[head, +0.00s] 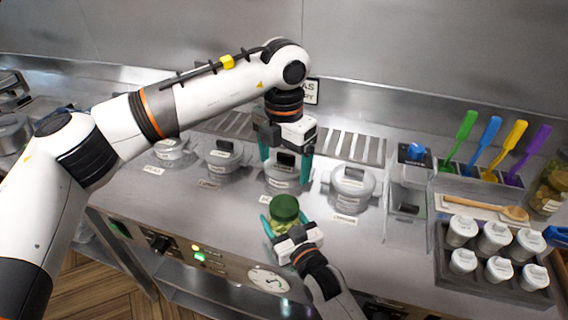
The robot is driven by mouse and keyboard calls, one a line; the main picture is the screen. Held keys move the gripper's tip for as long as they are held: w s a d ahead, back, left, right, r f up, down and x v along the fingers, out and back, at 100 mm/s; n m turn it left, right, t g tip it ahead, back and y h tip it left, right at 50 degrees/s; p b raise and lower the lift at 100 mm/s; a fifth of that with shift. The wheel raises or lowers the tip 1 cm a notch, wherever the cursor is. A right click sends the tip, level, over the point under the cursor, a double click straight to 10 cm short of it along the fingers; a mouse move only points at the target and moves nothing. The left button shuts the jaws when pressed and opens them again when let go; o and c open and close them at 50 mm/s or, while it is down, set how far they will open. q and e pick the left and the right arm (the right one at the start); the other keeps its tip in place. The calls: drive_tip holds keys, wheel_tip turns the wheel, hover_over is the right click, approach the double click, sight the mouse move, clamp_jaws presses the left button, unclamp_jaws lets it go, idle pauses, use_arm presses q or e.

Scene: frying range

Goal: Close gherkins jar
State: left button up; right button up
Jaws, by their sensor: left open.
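The gherkins jar (284,227) is small and green, with a dark green lid (285,206) on its top; I cannot tell whether the lid is tightened. My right gripper (285,222) comes in from below with a teal finger on each side of the jar and appears shut on it. My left gripper (286,162) points down behind and above the jar, open, its teal fingers apart. It is in front of or around the dark knob of a lidded canister and is clear of the jar's lid. The jar's lower part is partly hidden by my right gripper.
Lidded grey canisters (352,187) stand in a row along the counter (230,215). At right are coloured spatulas (488,135), a wooden spoon (485,207) and a tray (450,273) of white-lidded shakers. A control panel with a dial (268,280) runs along the front.

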drive_tip(key=o, duration=1.9)
drive_tip(key=shift+o, duration=0.2)
drive_tip(key=shift+s+d+f, duration=0.1)
drive_tip(key=shift+s+d, duration=0.15)
drive_tip(key=shift+s, duration=0.2)
drive_tip(key=b+v, duration=0.1)
drive_tip(key=v, duration=1)
drive_tip(key=shift+b, duration=0.35)
